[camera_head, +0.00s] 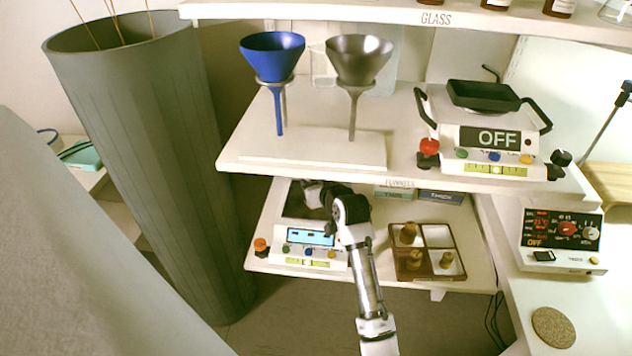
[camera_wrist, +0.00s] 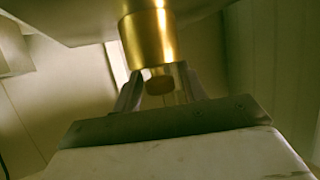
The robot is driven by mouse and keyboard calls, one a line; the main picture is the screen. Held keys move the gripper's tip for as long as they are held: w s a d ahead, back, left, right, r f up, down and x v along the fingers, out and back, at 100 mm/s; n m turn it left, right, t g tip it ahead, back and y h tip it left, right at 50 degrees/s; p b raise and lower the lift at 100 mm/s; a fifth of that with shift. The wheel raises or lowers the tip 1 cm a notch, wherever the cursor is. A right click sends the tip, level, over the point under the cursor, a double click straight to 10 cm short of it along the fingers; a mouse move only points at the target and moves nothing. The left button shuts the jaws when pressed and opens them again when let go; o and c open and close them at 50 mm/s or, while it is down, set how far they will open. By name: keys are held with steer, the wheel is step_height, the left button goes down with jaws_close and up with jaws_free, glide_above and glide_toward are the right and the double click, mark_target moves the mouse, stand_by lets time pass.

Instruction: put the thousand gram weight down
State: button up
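My gripper (camera_head: 318,196) reaches over the dark pan (camera_head: 297,197) of the white scale (camera_head: 283,255) on the lower shelf. In the wrist view a brass cylindrical weight (camera_wrist: 148,38) with a small knob lies between the two fingertips of my gripper (camera_wrist: 158,72). The fingers appear closed on it. Its marking does not show. In the head view my gripper and arm hide the weight, and whether it touches the pan cannot be told. The scale's display (camera_head: 310,237) is lit blue, its reading too small to make out.
Right of my arm is a brown compartment tray (camera_head: 457,277) with several brass weights and a bare upper-right compartment. The upper shelf (camera_head: 250,165), with blue (camera_head: 272,57) and grey (camera_head: 358,60) funnels, overhangs the back. A tall grey bin (camera_head: 150,160) stands left.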

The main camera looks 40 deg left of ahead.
steer(key=shift+o, duration=0.5)
steer(key=shift+r, duration=0.1)
steer(key=shift+d+r, duration=0.1)
steer(key=b+v, duration=0.2)
steer(key=v, duration=1)
